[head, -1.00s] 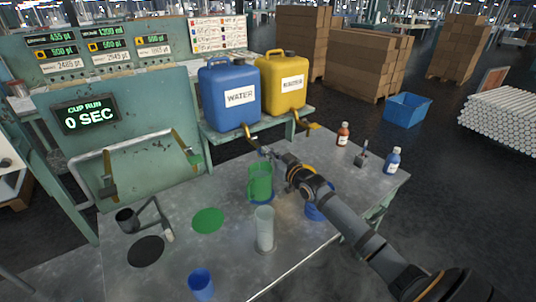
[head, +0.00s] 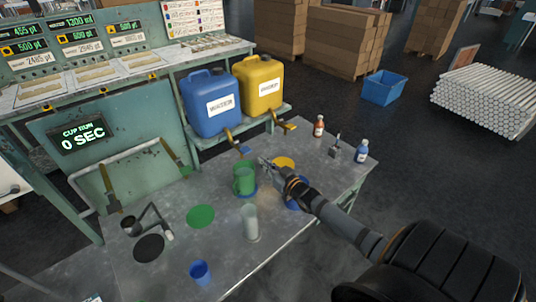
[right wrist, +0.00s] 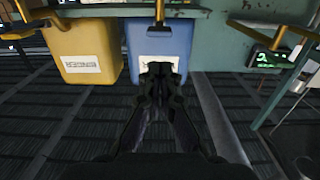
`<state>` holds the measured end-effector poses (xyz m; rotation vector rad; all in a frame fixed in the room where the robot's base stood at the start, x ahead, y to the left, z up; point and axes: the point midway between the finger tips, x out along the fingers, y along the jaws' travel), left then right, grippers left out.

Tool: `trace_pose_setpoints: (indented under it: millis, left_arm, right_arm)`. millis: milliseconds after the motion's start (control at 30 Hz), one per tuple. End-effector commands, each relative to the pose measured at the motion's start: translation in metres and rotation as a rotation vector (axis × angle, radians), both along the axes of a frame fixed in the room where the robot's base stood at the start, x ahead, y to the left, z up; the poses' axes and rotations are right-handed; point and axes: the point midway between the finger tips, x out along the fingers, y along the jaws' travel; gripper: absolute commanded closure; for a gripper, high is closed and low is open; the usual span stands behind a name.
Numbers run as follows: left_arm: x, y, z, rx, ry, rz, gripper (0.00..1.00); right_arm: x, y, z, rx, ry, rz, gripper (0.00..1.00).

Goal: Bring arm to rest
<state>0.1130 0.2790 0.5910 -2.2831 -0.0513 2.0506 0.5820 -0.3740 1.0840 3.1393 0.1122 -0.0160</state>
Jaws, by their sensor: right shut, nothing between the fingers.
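My right gripper (head: 263,161) is shut and empty. In the head view it is over the table, just right of the green mug (head: 244,181) and below the blue jug's tap (head: 239,148). In the right wrist view its closed fingers (right wrist: 160,72) point toward the blue jug (right wrist: 158,45), with nothing between them. My right arm comes in from the lower right, over the table's right part, and partly covers a blue item (head: 296,207). My left gripper is not in view.
A blue jug (head: 208,102) and a yellow jug (head: 258,83) stand on a raised shelf. A clear cylinder (head: 250,222), a blue cup (head: 200,272), a red-brown bottle (head: 319,126) and a blue bottle (head: 361,151) stand on the table (head: 220,240).

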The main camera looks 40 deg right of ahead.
Motion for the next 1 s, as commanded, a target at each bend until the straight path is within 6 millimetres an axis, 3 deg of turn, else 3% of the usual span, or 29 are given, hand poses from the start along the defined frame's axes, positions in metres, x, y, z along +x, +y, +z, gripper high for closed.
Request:
trace_pose_setpoints:
  millis: [33, 200, 767, 867, 1000]
  left_arm:
    - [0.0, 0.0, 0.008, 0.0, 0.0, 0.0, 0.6]
    - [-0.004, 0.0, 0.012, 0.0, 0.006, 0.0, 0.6]
    - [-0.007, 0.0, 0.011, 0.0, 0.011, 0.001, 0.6]
    - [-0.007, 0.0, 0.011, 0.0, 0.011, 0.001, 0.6]
    - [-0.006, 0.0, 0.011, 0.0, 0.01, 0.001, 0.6]
  right_arm:
    - [-0.008, 0.0, 0.001, 0.0, 0.005, 0.001, 1.0]
    - [-0.019, -0.002, -0.003, -0.001, 0.002, 0.0, 1.0]
    - [-0.02, -0.001, -0.004, -0.001, 0.003, -0.001, 1.0]
    - [-0.023, 0.013, -0.014, -0.002, 0.06, 0.003, 1.0]
    - [-0.05, 0.066, -0.049, -0.033, 0.309, 0.015, 1.0]
